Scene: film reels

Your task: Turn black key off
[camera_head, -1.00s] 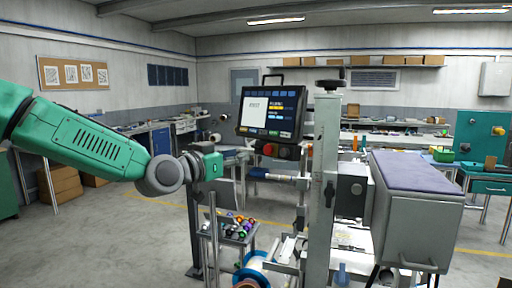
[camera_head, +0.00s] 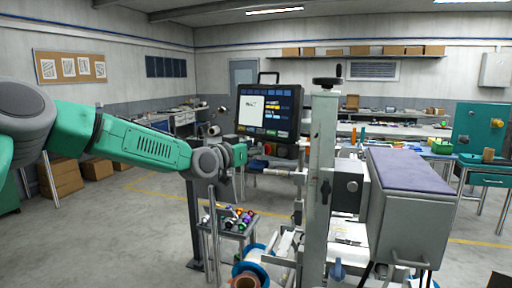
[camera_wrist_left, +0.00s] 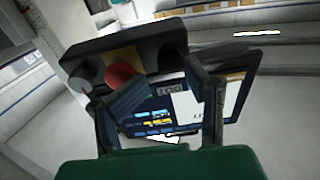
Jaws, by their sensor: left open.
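The control box with a screen (camera_head: 268,110) stands at the centre of the head view. The left wrist view shows its screen (camera_wrist_left: 160,110) upside down, with a dark switch strip (camera_wrist_left: 150,48) above it. A red button (camera_wrist_left: 120,75) on a yellow plate sits on that strip, with a greyish knob beside it at the left. I cannot make out the black key clearly. My left gripper (camera_head: 243,155) is at the box's lower left in the head view. Its two fingers (camera_wrist_left: 168,92) are spread and empty in the wrist view, in front of the screen and strip.
A grey upright post (camera_head: 320,190) stands just right of the screen. A metal box with a purple top (camera_head: 408,172) is further right. A small stand with colourful parts (camera_head: 230,218) and a blue-rimmed reel (camera_head: 249,272) are below my gripper.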

